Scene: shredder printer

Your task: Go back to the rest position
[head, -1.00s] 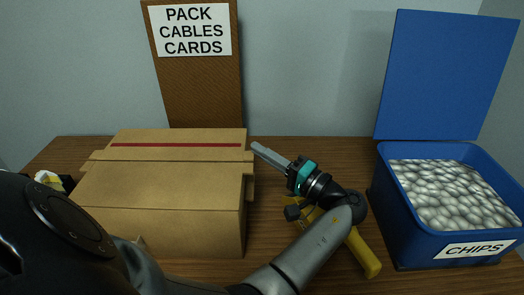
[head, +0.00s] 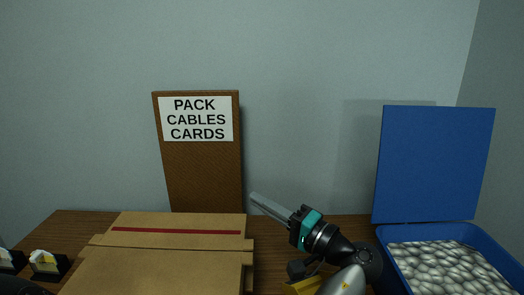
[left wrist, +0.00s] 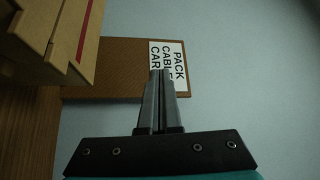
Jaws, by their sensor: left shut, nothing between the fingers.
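My left gripper (head: 254,197) is shut and empty in the head view. Its thin grey fingers point up and left, just right of the closed cardboard box (head: 160,254). The left wrist view shows the two fingers (left wrist: 161,74) together, with nothing between them, in front of the sign board (left wrist: 105,72). The box edge (left wrist: 72,30) is at upper left there, apart from the fingers. My right gripper is not in view.
A blue bin (head: 380,262) of grey chips stands at right with its lid (head: 435,165) upright. A yellow object (head: 305,285) is partly hidden behind my arm. Small black holders (head: 48,265) are at far left. The brown board (head: 205,180) stands behind the box.

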